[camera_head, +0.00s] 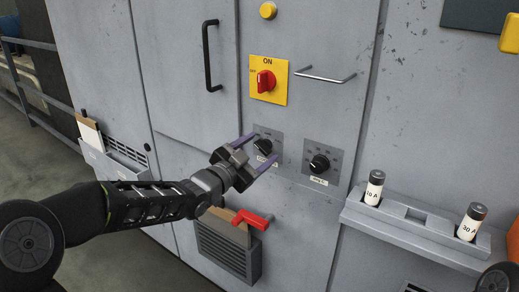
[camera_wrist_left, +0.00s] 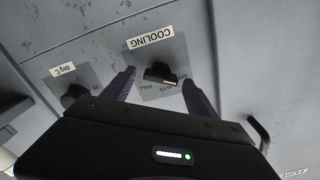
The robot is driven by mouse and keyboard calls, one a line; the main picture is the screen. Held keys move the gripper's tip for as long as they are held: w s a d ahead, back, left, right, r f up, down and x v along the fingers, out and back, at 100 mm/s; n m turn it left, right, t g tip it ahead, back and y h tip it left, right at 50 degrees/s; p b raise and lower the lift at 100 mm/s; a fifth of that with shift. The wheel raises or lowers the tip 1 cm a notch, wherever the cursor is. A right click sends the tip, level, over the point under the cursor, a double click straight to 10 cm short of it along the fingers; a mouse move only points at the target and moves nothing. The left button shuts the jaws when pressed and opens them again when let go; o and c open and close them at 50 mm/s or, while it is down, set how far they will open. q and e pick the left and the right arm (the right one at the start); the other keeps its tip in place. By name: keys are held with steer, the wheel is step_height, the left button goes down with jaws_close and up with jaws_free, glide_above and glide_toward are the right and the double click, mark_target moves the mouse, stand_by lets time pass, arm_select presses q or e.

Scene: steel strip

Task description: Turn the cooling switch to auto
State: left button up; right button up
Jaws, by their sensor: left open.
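The cooling switch (camera_head: 263,146) is a black rotary knob on a grey plate on the cabinet front. In the left wrist view the knob (camera_wrist_left: 160,72) appears upside down under a white COOLING label (camera_wrist_left: 150,38), with small position words such as AUTO and FULL beside it. Its bar lies roughly sideways there; I cannot tell surely which word it points at. My left gripper (camera_head: 262,149) is open, its purple fingers on either side of the knob. They also show in the left wrist view (camera_wrist_left: 160,90), apart from the knob. My right gripper is out of view.
A deg C dial (camera_head: 319,163) sits close to the right of the switch. A red-handled lever (camera_head: 252,219) juts out below. A red ON switch (camera_head: 266,81) and a bar handle (camera_head: 325,77) are above. A fuse shelf (camera_head: 400,228) projects at right.

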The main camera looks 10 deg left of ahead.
arm_select(q)
steer(key=shift+w+d, duration=0.1)
steer(key=shift+w, duration=0.15)
steer(key=c, duration=1.4)
